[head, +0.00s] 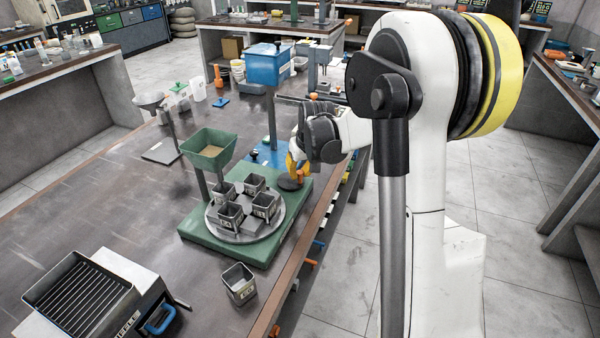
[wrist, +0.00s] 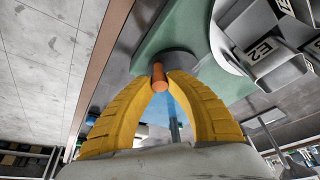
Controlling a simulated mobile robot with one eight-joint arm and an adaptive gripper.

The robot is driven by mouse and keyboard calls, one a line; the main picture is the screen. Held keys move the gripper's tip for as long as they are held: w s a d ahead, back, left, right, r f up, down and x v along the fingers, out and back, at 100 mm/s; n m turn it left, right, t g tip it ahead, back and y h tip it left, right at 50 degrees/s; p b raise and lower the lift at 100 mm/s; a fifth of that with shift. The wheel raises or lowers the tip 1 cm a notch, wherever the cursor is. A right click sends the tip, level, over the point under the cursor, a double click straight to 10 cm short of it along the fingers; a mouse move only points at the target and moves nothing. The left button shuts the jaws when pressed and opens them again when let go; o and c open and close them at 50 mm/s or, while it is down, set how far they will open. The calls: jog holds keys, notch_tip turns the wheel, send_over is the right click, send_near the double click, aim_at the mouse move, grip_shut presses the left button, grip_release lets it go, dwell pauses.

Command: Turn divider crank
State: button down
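The divider has a green base (head: 215,238), a green hopper (head: 209,150) and a round grey turntable (head: 245,232) carrying several square cups labelled with codes. Its crank is a dark round hub (head: 289,184) with an upright orange handle (head: 300,177) at the base's right corner. My gripper (head: 294,166) is down at this crank. In the wrist view its two yellow fingers (wrist: 162,80) close in on the orange handle (wrist: 158,76) from both sides, and their tips appear to touch it. The crank hub (wrist: 175,62) lies just beyond the tips.
A loose square cup (head: 239,283) stands in front of the base. A riffle box (head: 82,297) is at the front left. A blue box machine (head: 268,65) on a post stands behind the divider. The table edge is close on the right.

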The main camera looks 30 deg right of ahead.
aim_at(289, 176)
jog(key=shift+d+n, duration=0.1)
jog(key=shift+n, duration=0.3)
jog(key=n, duration=0.1)
jog(key=n+y, duration=0.1)
jog(key=shift+w+d+n+p, duration=0.3)
jog(key=shift+w+d+n, duration=0.05)
jog(key=shift+w+n, duration=0.05)
jog(key=n+y, duration=0.1)
jog(key=n, duration=0.1)
jog(key=w+n+y, duration=0.1)
jog(key=n, duration=0.2)
jog(key=shift+w+d+r+g+p, duration=0.1)
jog(key=shift+w+d+g+p, duration=0.1)
jog(key=shift+g+p, duration=0.2)
jog(key=n, duration=0.2)
jog(key=w+n+g+y+p, duration=0.1)
jog(key=n, duration=0.2)
jog(key=shift+w+a+y, duration=0.1)
jog(key=shift+y, duration=0.2)
jog(key=shift+w+a+n+g+y+p, duration=0.2)
jog(key=shift+n+g, duration=0.25)
jog(key=shift+n, duration=0.55)
jog(key=shift+w+a+n+g+y+p, duration=0.2)
jog(key=shift+n+g, duration=0.25)
jog(key=shift+n, duration=0.55)
jog(key=shift+d, duration=0.1)
jog(key=c, duration=1.3)
grip_release()
